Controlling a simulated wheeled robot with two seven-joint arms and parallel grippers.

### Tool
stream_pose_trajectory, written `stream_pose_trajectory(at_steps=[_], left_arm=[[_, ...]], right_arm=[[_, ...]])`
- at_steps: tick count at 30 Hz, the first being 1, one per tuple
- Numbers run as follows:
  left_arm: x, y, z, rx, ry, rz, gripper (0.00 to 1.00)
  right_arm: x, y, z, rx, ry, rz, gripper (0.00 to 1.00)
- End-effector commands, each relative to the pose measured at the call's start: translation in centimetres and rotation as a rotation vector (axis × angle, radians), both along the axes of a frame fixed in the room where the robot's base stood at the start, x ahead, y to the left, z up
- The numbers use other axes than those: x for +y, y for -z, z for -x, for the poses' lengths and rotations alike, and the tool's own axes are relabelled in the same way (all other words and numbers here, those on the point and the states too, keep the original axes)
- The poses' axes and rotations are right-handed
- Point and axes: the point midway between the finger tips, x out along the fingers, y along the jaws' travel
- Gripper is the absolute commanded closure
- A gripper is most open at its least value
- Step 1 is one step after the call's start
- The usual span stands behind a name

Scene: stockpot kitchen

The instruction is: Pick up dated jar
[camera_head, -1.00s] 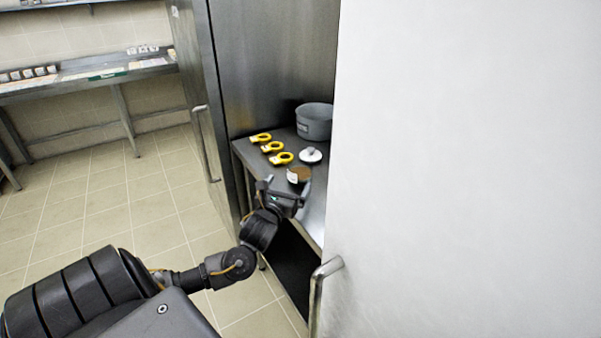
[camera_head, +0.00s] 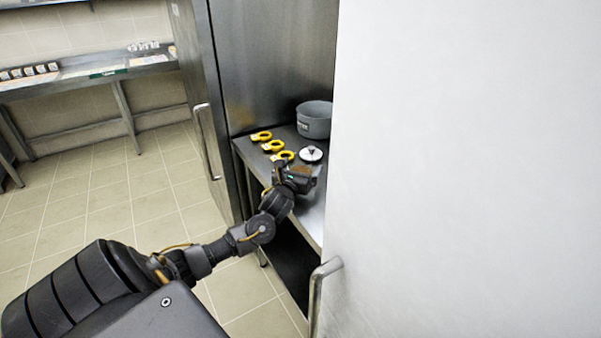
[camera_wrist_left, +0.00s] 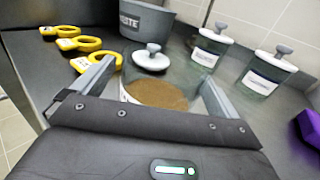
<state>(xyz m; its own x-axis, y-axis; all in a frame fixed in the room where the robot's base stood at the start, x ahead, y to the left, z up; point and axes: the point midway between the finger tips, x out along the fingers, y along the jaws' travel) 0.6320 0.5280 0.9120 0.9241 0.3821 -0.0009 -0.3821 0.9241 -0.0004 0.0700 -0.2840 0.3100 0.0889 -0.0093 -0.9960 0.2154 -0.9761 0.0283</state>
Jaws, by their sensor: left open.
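An open glass jar with brown contents (camera_wrist_left: 158,94) stands on the steel counter, with part of a white label at its left side in the wrist view. My left gripper (camera_wrist_left: 160,76) is open, with one finger on each side of this jar; whether they touch it I cannot tell. In the head view the left gripper (camera_head: 297,178) hides most of the jar. Two lidded jars with white labels (camera_wrist_left: 210,48) (camera_wrist_left: 266,72) stand behind and to the right in the wrist view; the label writing is too small to read. My right gripper is not in view.
A white lid with a grey knob (camera_wrist_left: 151,58) lies just behind the open jar. Several yellow ring-shaped items (camera_head: 273,146) lie to the left, and a grey pot (camera_head: 314,120) stands behind. A purple object (camera_wrist_left: 309,127) is at the right. A white panel (camera_head: 460,170) fills the head view's right side.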

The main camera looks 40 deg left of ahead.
Motion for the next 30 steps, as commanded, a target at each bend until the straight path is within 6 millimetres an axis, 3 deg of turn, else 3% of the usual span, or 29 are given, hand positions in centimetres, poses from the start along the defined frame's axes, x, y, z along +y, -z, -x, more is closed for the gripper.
stream_pose_trajectory(at_steps=[4, 20, 30], left_arm=[[-0.03, 0.01, 0.01, 0.0, 0.0, 0.0, 0.02], [0.01, -0.17, 0.04, -0.004, 0.0, -0.002, 0.7], [0.0, -0.85, 0.0, -0.007, 0.001, -0.002, 0.71]], right_arm=[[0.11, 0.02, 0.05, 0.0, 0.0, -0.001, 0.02], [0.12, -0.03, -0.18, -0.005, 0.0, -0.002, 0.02], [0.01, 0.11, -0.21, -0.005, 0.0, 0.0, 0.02]])
